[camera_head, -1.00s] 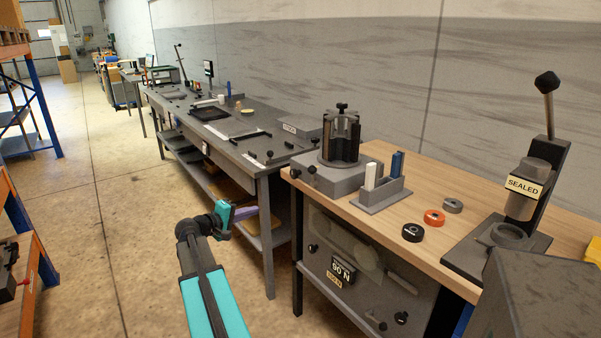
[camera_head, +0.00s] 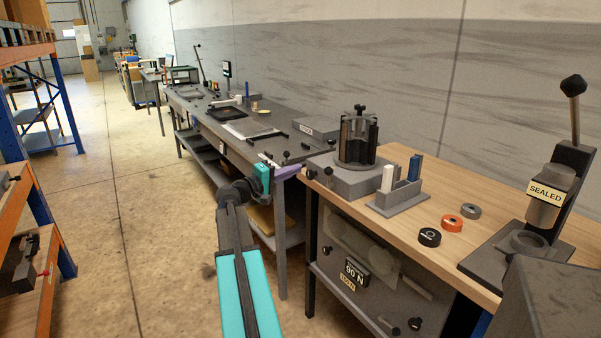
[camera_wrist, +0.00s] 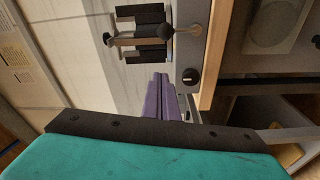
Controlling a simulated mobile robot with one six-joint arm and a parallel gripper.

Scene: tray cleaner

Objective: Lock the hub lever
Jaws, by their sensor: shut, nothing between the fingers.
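My gripper (camera_head: 290,171) has purple fingers, shut and empty, at the near end of the grey bench. A gap shows between the fingertips and the blocks. A black round knob (camera_wrist: 190,77) on a grey strip is just right of the fingers.
The floor (camera_head: 150,230) at left is open.

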